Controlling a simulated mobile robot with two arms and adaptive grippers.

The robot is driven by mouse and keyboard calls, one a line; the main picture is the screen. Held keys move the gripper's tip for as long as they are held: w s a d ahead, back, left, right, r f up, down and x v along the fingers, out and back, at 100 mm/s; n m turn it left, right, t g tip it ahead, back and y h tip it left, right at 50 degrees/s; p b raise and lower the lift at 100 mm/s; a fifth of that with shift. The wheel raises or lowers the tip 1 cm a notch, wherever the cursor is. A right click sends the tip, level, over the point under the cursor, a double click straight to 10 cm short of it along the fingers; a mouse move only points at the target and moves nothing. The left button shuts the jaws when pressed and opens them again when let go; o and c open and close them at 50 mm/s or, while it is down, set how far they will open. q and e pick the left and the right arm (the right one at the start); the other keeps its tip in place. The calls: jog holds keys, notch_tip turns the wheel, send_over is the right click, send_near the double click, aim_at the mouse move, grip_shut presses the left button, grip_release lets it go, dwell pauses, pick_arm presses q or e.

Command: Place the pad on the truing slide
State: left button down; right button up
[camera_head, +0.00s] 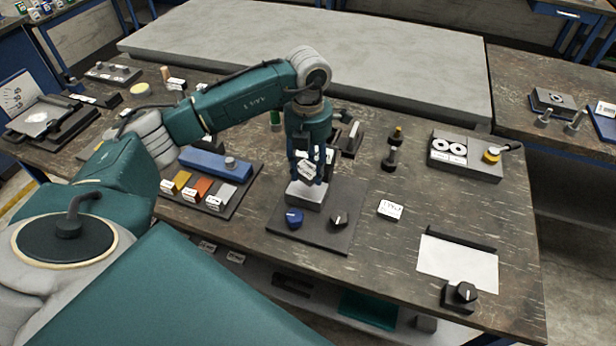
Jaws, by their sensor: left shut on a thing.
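My left gripper (308,178) points down over a dark plate (330,232) at the middle of the table. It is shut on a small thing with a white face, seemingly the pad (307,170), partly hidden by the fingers. Right below is a light grey block (306,197) on the plate, possibly the truing slide. I cannot tell whether the held thing touches the block. A blue knob (294,218) and a black knob (340,220) stand in front of the block. My right gripper is out of view.
Left of the plate is a tray with a blue bar (215,163) and yellow, orange and grey blocks (201,188). To the right are a white label card (390,209), a dark post (390,158), a tray with white discs (465,158) and a white sheet (457,263). Bare tabletop lies between them.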

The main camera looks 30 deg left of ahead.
aim_at(308, 189)
pick_arm(q)
notch_tip(308, 189, down, 4)
jog(key=shift+r+p, duration=0.1)
jog(key=shift+p, duration=0.4)
jog(key=shift+f, duration=0.3)
jog(key=shift+f, duration=0.15)
jog(key=c, duration=1)
grip_release()
